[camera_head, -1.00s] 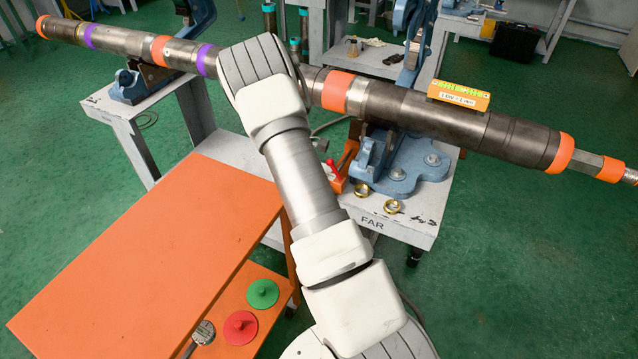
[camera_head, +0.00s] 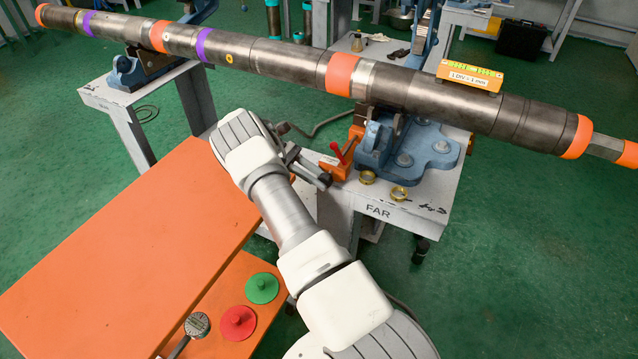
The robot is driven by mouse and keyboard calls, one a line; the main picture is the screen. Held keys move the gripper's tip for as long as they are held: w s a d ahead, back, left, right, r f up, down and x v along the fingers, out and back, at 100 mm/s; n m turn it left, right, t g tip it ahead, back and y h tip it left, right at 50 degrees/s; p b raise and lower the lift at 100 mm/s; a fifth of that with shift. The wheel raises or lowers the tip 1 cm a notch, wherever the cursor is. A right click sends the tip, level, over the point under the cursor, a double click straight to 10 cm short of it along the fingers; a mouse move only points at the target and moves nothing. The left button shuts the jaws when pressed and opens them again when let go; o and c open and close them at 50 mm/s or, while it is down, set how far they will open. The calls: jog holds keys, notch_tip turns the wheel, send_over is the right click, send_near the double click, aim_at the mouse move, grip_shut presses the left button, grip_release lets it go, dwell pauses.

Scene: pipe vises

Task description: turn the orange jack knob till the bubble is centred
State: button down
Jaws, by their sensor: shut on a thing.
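The orange jack (camera_head: 338,170) with a red handle (camera_head: 341,152) stands on the grey FAR stand, left of the blue vise. My gripper (camera_head: 323,180) reaches from the left to the jack's near side. It is shut at the jack knob, which the fingers mostly hide. The long dark pipe (camera_head: 290,62) lies across the vises, with orange and purple bands. A level (camera_head: 470,75) with green vials and the label "1 DIV = 1 mm" sits on its right part. The bubbles are too small to read.
The blue vise (camera_head: 408,150) stands on the FAR stand (camera_head: 425,205).

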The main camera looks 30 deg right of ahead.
jog(key=shift+h, duration=0.3)
jog(key=c, duration=1)
grip_release()
jog(key=shift+g, duration=0.3)
jog(key=shift+r, duration=0.2)
notch_tip(320, 180, up, 4)
jog(key=shift+r+p, duration=0.2)
jog(key=shift+p, duration=0.4)
jog(key=s+d+r+p, duration=0.1)
jog(key=s+d+r, duration=0.1)
jog(key=s, duration=0.1)
jog(key=s+d+r+p, duration=0.1)
jog(key=s+d+r, duration=0.1)
jog(key=s, duration=0.1)
jog(key=s+d+r+p, duration=0.1)
jog(key=s+d+r, duration=0.1)
jog(key=s, duration=0.1)
jog(key=shift+s+d, duration=0.3)
jog(key=shift+d, duration=0.1)
